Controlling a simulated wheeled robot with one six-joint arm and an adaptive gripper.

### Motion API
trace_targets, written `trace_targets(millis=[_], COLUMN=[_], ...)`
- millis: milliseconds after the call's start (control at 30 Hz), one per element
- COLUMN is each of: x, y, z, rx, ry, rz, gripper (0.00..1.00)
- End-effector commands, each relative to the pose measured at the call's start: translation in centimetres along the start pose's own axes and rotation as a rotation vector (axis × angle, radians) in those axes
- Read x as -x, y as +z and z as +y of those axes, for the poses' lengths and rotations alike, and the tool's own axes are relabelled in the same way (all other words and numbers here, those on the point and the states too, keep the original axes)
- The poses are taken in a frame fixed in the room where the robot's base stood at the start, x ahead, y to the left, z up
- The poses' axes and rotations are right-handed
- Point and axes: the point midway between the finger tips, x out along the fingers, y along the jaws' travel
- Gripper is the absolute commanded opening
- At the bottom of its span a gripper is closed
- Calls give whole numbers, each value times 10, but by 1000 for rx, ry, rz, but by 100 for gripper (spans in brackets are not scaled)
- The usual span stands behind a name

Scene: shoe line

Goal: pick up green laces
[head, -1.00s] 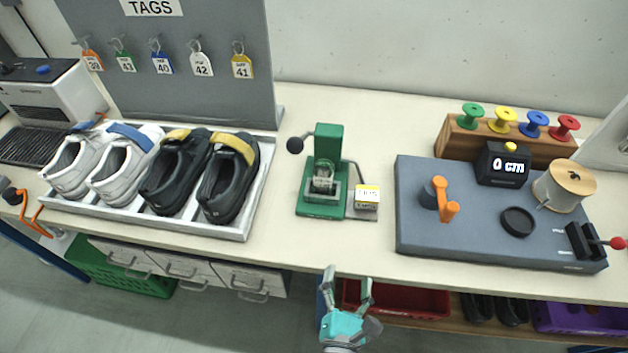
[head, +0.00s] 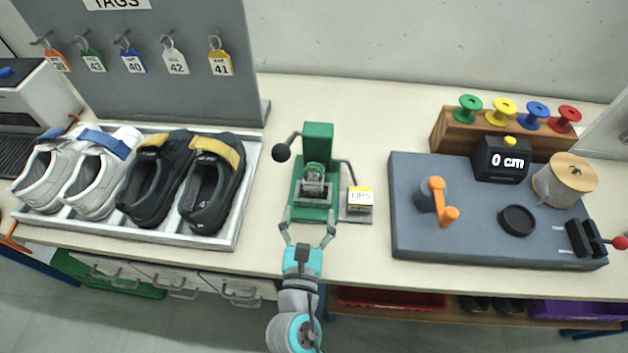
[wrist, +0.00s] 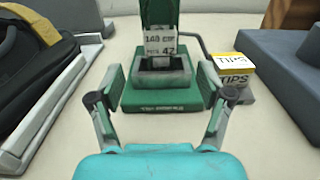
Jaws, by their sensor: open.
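A green spool (head: 468,107) stands at the left end of a wooden rack (head: 452,140) at the back right of the table. No separate green laces can be made out; the spool is the green lace-like item in view. My gripper (head: 308,231) is open and empty, at the front of the green press (head: 314,210), far left of the spool. In the wrist view my gripper (wrist: 160,73) has its fingers spread before the press base (wrist: 165,98). The spool is not in the wrist view.
Yellow (head: 502,110), blue (head: 536,114) and red (head: 567,117) spools share the rack. A grey board (head: 410,185) with an orange crank (head: 438,200) and a "0 cm" display (head: 502,160) lies in front. A TIPS box (head: 360,199) sits beside the press. A shoe tray (head: 240,215) is left.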

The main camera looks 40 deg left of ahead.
Motion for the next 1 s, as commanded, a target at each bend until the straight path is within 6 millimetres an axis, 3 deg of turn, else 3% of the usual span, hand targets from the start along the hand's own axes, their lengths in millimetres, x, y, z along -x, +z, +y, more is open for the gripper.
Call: trace_targets(millis=[100,367,700,1000], x=[-19,-38,-80,-86], y=[0,0,-1,-1], z=[-1,-1,-1,-1], rx=[-1,-1,-3,-2], ry=[-2,-1,-1,0], rz=[-1,0,0,-1], gripper=[78,78,78,78])
